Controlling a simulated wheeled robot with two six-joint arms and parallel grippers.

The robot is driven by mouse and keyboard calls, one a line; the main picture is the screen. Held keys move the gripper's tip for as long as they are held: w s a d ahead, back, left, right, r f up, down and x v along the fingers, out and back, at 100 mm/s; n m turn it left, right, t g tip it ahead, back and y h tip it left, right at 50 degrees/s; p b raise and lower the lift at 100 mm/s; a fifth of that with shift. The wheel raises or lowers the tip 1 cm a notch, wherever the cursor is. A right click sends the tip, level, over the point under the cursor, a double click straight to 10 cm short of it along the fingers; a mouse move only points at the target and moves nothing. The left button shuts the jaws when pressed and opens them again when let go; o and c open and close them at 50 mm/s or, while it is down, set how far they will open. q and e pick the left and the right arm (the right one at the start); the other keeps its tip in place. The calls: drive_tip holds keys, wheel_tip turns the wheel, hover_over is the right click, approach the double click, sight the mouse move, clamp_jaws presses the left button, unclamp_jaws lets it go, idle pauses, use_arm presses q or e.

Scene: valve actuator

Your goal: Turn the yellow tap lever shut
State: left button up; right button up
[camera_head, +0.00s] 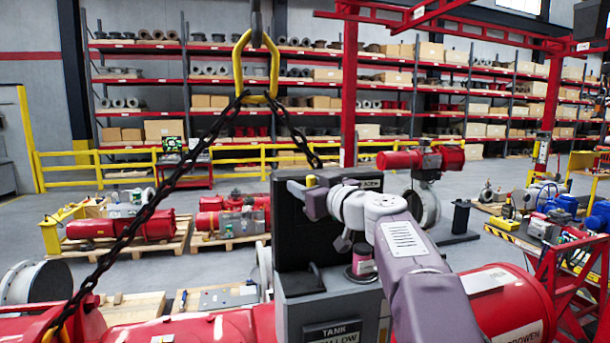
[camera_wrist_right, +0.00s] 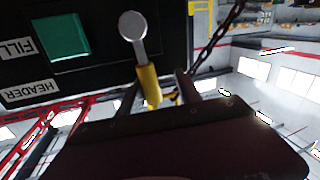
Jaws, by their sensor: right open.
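The yellow tap lever (camera_wrist_right: 149,88) hangs from a round silver pivot (camera_wrist_right: 132,26) on a black panel (camera_wrist_right: 100,60) in the right wrist view. In the head view only a small yellow bit (camera_head: 311,180) shows above my gripper. My right gripper (camera_head: 306,198) is open at the top of the black panel. In the right wrist view its fingers (camera_wrist_right: 157,88) reach toward the lever, which appears between them. The dark gripper body hides the lower part of that view, so contact cannot be told. My left gripper is in neither view.
A green square (camera_wrist_right: 64,37) and header and fill labels are on the panel. A dark chain (camera_head: 160,195) hangs from a yellow link (camera_head: 238,65) left of the panel. Red actuator cylinders (camera_head: 505,305) flank the grey housing (camera_head: 335,305). A red stand is at right.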

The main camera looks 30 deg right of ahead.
drive_tip(key=shift+s+d+r, duration=0.1)
drive_tip(key=shift+s+d, duration=0.55)
drive_tip(key=shift+s, duration=0.1)
drive_tip(key=shift+d, duration=0.3)
drive_tip(key=shift+c, duration=1.2)
drive_tip(key=shift+w, duration=0.15)
drive_tip(key=c, duration=0.5)
drive_tip(key=shift+w+a, duration=0.15)
drive_tip(key=shift+a, duration=0.1)
clamp_jaws()
drive_tip(key=shift+a, duration=0.25)
drive_tip(key=shift+d, duration=0.15)
